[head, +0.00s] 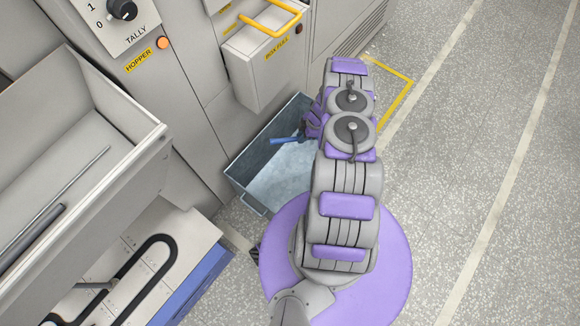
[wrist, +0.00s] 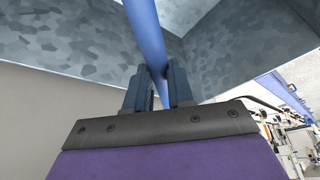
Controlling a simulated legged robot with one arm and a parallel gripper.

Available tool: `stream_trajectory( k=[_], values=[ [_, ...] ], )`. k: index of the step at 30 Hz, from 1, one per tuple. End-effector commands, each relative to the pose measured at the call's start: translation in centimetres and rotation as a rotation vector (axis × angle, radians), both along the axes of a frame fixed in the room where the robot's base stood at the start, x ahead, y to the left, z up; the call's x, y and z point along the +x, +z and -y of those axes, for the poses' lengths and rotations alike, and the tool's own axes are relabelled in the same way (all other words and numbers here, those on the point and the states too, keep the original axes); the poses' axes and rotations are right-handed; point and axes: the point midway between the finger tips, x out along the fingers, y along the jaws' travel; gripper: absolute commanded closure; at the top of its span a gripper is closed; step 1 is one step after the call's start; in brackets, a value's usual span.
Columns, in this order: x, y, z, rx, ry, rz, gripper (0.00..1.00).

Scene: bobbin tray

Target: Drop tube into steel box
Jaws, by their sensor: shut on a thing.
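A blue tube (head: 285,140) is held by my gripper (head: 304,132) over the open steel box (head: 247,203) in the head view. In the wrist view, the blue tube (wrist: 146,35) runs between the two dark fingers of my gripper (wrist: 160,85), which are shut on it. The mottled grey walls of the steel box (wrist: 70,45) show behind the tube. In the head view my arm hides the box's right side. The tube looks apart from the box floor, but its exact height I cannot tell.
A grey cabinet with a yellow-handled drawer (head: 255,65) stands behind the box. At left is a tray (head: 110,135) with thin rods in it. Below it is a panel with a black looped track (head: 135,265). Speckled floor (head: 460,160) at right is clear, with painted lines.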

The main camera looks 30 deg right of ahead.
Motion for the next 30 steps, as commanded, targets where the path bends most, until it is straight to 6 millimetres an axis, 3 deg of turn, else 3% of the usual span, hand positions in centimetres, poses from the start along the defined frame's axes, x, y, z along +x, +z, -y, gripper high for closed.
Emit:
stream_trajectory(
  k=[6,14,15,24,30],
  values=[
    [0.1,-1.8,0.3,0.001,-0.002,0.003,1.00],
    [0.1,-2.0,0.5,0.005,-0.001,0.003,1.00],
    [0.1,-2.0,0.4,0.004,-0.001,0.003,0.75],
    [0.1,-1.8,0.2,0.000,-0.001,0.002,0.48],
    [0.1,-1.9,0.4,0.003,-0.001,0.002,0.48]
  ],
)
